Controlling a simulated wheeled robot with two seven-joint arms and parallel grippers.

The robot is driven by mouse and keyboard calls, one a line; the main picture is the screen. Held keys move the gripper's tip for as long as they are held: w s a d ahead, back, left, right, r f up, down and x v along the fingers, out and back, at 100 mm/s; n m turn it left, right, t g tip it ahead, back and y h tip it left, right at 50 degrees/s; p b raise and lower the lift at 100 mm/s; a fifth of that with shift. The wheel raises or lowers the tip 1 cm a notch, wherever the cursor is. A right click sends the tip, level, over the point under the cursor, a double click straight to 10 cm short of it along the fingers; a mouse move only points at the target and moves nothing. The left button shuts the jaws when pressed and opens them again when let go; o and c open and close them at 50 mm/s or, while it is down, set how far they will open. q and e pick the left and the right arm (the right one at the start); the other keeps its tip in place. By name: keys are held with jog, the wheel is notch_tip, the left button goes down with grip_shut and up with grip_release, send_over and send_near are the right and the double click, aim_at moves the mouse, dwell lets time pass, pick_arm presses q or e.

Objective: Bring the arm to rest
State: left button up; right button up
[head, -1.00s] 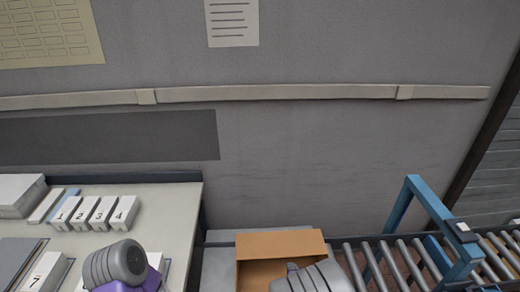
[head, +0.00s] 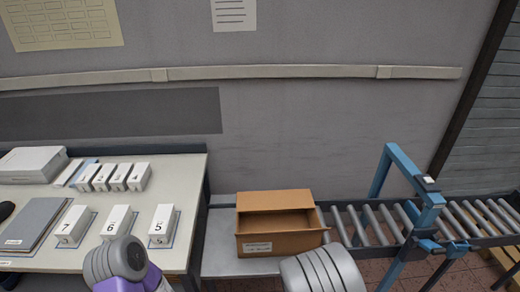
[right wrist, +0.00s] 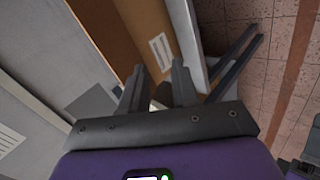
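My right gripper (right wrist: 155,82) shows in the right wrist view, its two dark fingers apart with nothing seen between them. It is over the open cardboard box (right wrist: 148,28), which fills much of that view. In the head view only grey and purple links of my arms show at the bottom edge, and neither gripper is visible there. The cardboard box (head: 278,243) stands on a grey surface beside the conveyor, open, and what I see of its inside looks empty.
A table (head: 185,190) at left holds several white numbered blocks (head: 118,221), a white box (head: 32,164) and a grey flat folder (head: 33,222). A roller conveyor (head: 365,224) with a blue frame (head: 402,165) stands at right. A dark object at the left edge is cut off.

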pick_arm(q)
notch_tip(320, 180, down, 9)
jog(key=b, duration=0.8)
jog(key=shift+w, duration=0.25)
pick_arm(e)
jog(key=s+f+m+g+y, duration=0.1)
jog(key=s+f+m+g, duration=0.2)
jog(key=s+f+m, duration=0.2)
jog(key=s+a+f+m+g+y, duration=0.1)
jog(key=s+f+m+g, duration=0.2)
jog(key=s+f+m, duration=0.3)
jog(key=s+f+m+g+y, duration=0.1)
jog(key=s+f+m, duration=0.4)
jog(key=f, duration=0.9)
jog(key=m+g, duration=0.1)
jog(key=m, duration=0.2)
jog(key=shift+s+a+g+y, duration=0.15)
jog(key=shift+a+g+y, duration=0.1)
jog(key=shift+g+y, duration=0.15)
